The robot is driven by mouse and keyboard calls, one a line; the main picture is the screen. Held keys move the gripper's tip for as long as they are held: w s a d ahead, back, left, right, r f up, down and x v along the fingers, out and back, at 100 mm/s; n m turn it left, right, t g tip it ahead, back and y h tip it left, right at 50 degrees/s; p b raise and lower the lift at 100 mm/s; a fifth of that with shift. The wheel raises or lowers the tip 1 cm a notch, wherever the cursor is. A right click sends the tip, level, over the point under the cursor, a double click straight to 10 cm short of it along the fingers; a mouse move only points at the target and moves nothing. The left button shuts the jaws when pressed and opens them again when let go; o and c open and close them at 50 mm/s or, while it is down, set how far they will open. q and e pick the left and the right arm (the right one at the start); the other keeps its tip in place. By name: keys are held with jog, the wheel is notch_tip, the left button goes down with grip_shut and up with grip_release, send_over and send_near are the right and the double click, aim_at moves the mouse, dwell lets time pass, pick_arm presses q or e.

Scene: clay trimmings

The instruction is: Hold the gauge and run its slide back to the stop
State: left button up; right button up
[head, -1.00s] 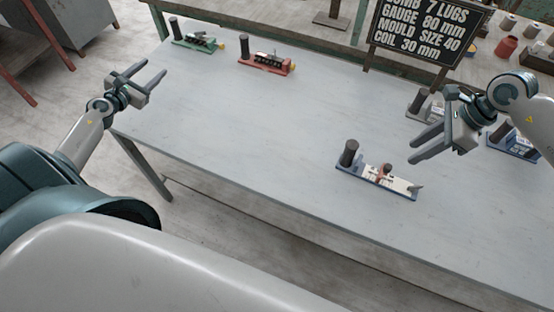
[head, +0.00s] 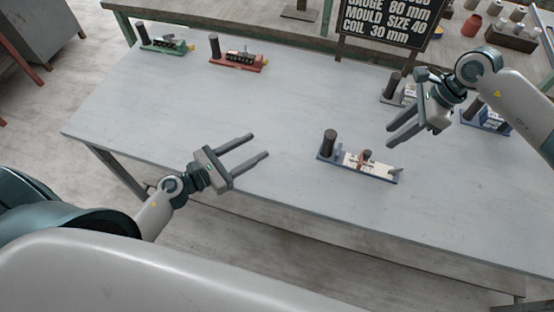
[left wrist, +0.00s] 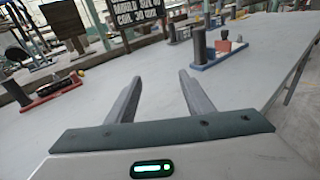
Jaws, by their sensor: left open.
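The gauge (head: 378,170) lies near the table's front edge in the head view. It has a blue base, a dark upright post at its left end, a pale scale strip and a small reddish slide (head: 366,157) partway along. It also shows in the left wrist view, at upper right (left wrist: 224,60). My left gripper (head: 260,145) is open and empty over the table, left of the gauge and apart from it; its fingers (left wrist: 159,76) point forward in the wrist view. My right gripper (head: 389,136) is open and looks empty, above and behind the gauge's right end.
A green device (head: 165,48) and a red device (head: 238,64) stand at the back left. A grey one (head: 396,97) and another blue one (head: 490,118) are near my right arm. A black sign (head: 385,27) stands behind. The middle of the table is clear.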

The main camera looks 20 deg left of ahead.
aim_at(326, 137)
pick_arm(q)
jog(key=s+d+r+h, duration=0.2)
jog(key=s+d+r, duration=0.1)
jog(key=d, duration=0.6)
jog(key=shift+r+m+h, duration=0.15)
jog(key=shift+m+h, duration=0.15)
jog(key=shift+m, duration=0.1)
jog(key=shift+w+d, duration=0.1)
jog(key=x, duration=1.7)
jog(key=shift+f, duration=0.3)
